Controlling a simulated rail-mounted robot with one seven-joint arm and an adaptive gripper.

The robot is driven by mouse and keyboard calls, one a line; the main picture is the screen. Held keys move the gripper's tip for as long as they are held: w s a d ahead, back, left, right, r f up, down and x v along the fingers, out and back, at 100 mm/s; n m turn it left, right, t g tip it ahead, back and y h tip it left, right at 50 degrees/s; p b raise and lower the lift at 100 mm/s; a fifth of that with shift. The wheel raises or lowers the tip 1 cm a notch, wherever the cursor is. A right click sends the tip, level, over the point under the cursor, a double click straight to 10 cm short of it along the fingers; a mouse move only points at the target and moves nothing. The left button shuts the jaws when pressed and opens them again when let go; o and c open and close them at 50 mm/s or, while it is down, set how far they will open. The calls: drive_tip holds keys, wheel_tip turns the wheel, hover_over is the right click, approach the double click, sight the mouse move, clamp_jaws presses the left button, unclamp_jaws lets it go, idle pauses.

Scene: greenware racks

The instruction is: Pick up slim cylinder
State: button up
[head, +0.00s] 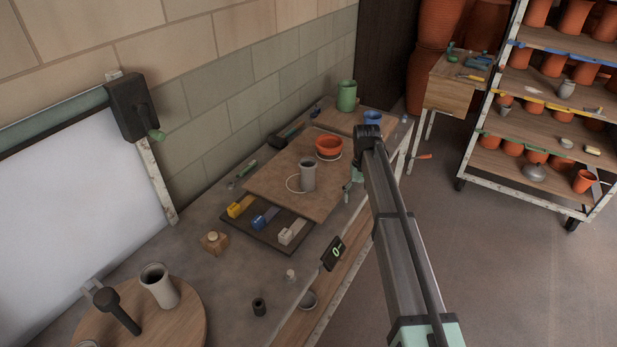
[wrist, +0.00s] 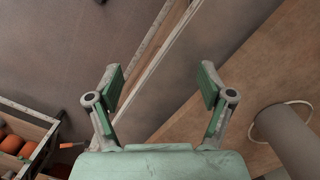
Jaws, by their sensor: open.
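A slim grey cylinder (head: 308,175) stands upright on the raised wooden board (head: 262,187), by a thin pale ring (head: 292,184). The cylinder also shows at the right edge of the wrist view (wrist: 290,142), partly cut off, with the ring (wrist: 262,108) by its far end. My gripper (head: 348,188) is to the right of the cylinder in the head view, near the board's edge, and partly hidden by my arm. In the wrist view my gripper (wrist: 161,85) is open, with nothing between its fingers. The cylinder is outside the jaws, right of the right finger.
An orange bowl (head: 329,147) stands on the board behind the cylinder. A rack of orange pots (head: 545,110) stands at right.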

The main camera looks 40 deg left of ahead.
sight(309, 162)
drive_tip(key=s+a+r+n+t+y, duration=0.1)
drive_tip(key=s+a+r, duration=0.2)
drive_tip(key=a+r, duration=0.7)
drive_tip(key=s+a+r+n, duration=0.1)
drive_tip(key=s+a+r, duration=0.1)
drive_tip(key=a+r, duration=0.7)
drive_tip(key=f+p, duration=0.1)
drive_tip(key=f, duration=0.2)
drive_tip(key=d+f, duration=0.1)
drive_tip(key=f, duration=0.2)
drive_tip(key=f+p, duration=0.1)
drive_tip(key=f, duration=0.2)
drive_tip(key=shift+d+f+p, duration=0.3)
drive_tip(key=shift+d+f, duration=0.05)
drive_tip(key=shift+s+a+f+p, duration=0.1)
drive_tip(key=shift+f+p, duration=0.5)
drive_tip(key=shift+f, duration=0.7)
drive_tip(key=shift+s+f+p, duration=0.1)
drive_tip(key=shift+f+p, duration=0.5)
drive_tip(key=shift+f, duration=0.65)
drive_tip(key=c, duration=1.3)
